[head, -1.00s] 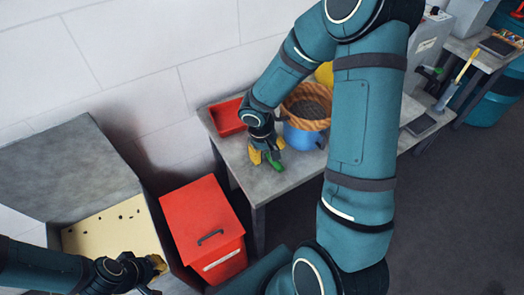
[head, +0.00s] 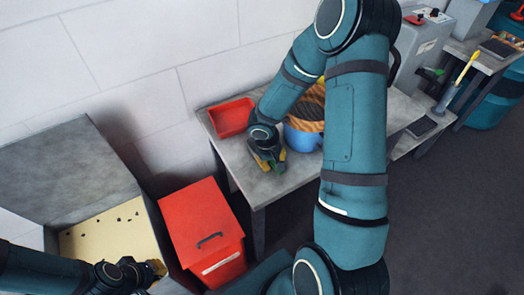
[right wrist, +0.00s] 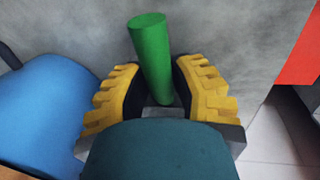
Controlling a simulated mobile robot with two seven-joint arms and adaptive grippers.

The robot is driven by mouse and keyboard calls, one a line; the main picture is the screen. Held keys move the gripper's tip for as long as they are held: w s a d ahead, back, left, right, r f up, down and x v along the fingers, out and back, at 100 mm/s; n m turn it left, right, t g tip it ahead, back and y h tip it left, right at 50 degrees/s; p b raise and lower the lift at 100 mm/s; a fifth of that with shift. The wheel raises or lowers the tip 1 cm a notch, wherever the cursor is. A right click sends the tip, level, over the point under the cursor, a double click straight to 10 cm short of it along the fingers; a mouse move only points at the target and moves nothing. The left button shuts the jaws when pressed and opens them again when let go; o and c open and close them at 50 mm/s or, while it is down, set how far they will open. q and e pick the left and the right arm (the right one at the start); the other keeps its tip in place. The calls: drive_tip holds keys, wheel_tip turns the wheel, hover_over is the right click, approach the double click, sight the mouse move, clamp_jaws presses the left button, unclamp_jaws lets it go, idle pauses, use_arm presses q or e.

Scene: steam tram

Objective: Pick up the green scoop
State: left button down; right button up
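The green scoop is largely hidden in the head view, where only a small green part (head: 275,168) shows at my right gripper (head: 271,163). In the right wrist view its plain green cylindrical handle (right wrist: 150,50) stands between the two yellow-and-black fingers of my right gripper (right wrist: 161,90). The pads are close to the handle on both sides; I cannot tell whether both touch it. The gripper is low over the grey table. My left gripper (head: 152,272) is at lower left, by the open box, far from the scoop; its finger gap is unclear.
A red tray (head: 232,116) lies at the table's (head: 290,178) left end. A blue pot (head: 303,139) with a wicker-like top stands close beside my right gripper. A red lidded bin (head: 203,225) and an open box (head: 95,235) stand on the floor at left.

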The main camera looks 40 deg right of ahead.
clamp_jaws()
drive_tip(key=shift+r, duration=0.1)
